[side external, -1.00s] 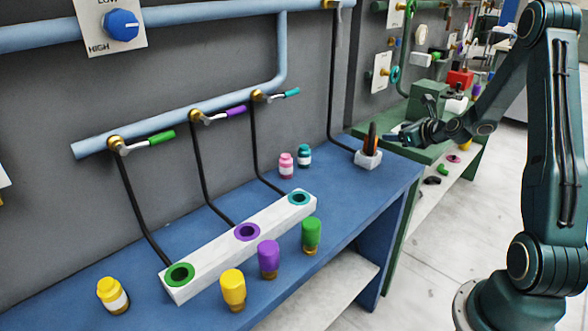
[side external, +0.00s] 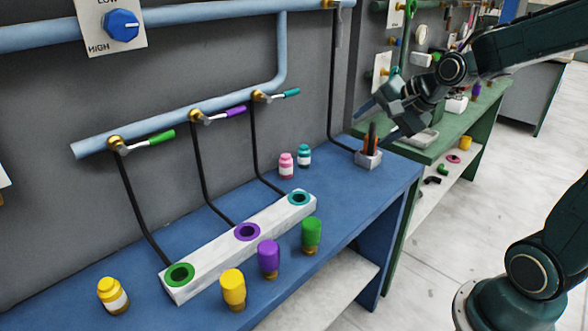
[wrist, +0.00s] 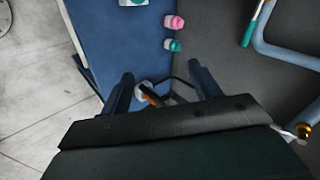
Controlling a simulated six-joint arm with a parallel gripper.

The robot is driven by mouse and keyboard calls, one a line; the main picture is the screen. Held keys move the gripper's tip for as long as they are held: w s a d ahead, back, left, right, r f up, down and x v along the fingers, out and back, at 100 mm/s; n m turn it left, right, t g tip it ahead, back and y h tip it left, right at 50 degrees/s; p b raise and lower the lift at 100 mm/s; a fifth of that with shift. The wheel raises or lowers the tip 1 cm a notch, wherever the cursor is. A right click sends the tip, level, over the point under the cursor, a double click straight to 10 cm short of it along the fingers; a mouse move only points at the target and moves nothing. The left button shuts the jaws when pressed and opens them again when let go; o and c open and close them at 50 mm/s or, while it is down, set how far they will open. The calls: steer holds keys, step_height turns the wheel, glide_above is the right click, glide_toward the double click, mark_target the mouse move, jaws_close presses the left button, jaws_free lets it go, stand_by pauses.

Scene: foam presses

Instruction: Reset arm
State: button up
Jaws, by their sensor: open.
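My gripper (side external: 376,127) is open and empty in the side view, tilted down and left near the small white holder (side external: 368,161) on the blue bench. Dark and orange-brown sticks (side external: 371,137) stand in that holder. In the wrist view my gripper's two fingers (wrist: 161,87) are spread apart, with the holder (wrist: 141,88) and its sticks showing between them, farther off. Part of the holder and sticks is hidden there by my gripper's body. I cannot tell the exact gap between my fingers and the sticks.
A white block (side external: 215,255) with green, purple and teal ringed holes lies on the blue bench (side external: 330,240). Pink (side external: 286,165) and teal (side external: 304,156) bottles stand behind. Pipes with valves (side external: 195,117) run along the wall.

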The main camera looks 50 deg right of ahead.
steer(key=s+a+r+n+g, duration=0.1)
steer(key=s+a+n, duration=0.3)
steer(key=s+n, duration=0.3)
steer(key=s+a+r+n+g, duration=0.1)
steer(key=s+a+n+g, duration=0.1)
steer(key=s+a+n, duration=0.3)
steer(key=s+n, duration=0.3)
steer(key=s, duration=0.3)
steer(key=shift+s+a+n, duration=0.25)
steer(key=shift+a+n, duration=0.05)
